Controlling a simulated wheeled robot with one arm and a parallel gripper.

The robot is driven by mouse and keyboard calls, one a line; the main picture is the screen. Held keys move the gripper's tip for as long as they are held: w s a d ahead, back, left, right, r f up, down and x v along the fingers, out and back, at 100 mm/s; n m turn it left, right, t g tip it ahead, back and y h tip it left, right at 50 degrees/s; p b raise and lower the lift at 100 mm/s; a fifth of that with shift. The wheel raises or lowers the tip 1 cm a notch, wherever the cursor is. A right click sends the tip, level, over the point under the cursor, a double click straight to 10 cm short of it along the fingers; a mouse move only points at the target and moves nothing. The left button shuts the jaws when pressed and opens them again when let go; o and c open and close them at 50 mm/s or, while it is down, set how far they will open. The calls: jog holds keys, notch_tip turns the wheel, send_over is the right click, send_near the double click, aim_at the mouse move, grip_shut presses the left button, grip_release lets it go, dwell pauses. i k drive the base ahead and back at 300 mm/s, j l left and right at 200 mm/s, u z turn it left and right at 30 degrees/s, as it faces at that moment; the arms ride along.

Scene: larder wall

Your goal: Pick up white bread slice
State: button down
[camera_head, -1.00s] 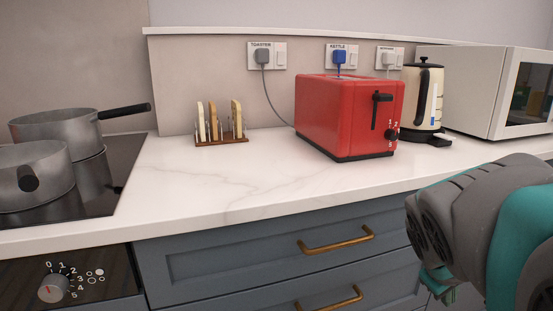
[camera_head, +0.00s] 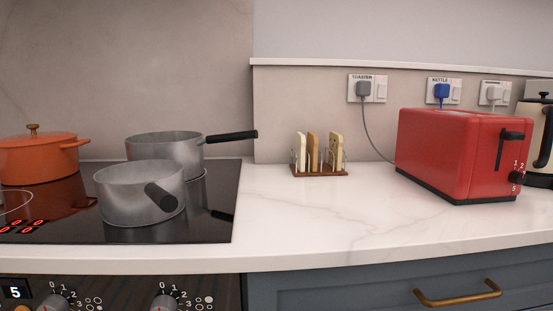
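A small toast rack with a brown base (camera_head: 320,174) and thin wire dividers stands on the white worktop near the back wall. Several bread slices stand upright in it. The left slice is pale and looks like the white bread slice (camera_head: 300,152). A browner slice (camera_head: 313,152) is in the middle, and a tan-edged slice (camera_head: 336,150) is on the right. My gripper is not in view.
A red toaster (camera_head: 455,155) stands right of the rack, its grey cord running to the wall socket. Left is a black hob (camera_head: 217,228) with two grey pans (camera_head: 140,192) and an orange pot (camera_head: 38,158). One pan handle (camera_head: 232,136) points towards the rack. The worktop (camera_head: 320,215) before the rack is clear.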

aim_at(300, 137)
jog(key=j+u, duration=0.1)
jog(key=u, duration=0.2)
jog(key=k+u, duration=0.25)
jog(key=k, duration=0.15)
jog(key=k+j+u, duration=0.25)
jog(key=k, duration=0.15)
jog(key=l, duration=0.1)
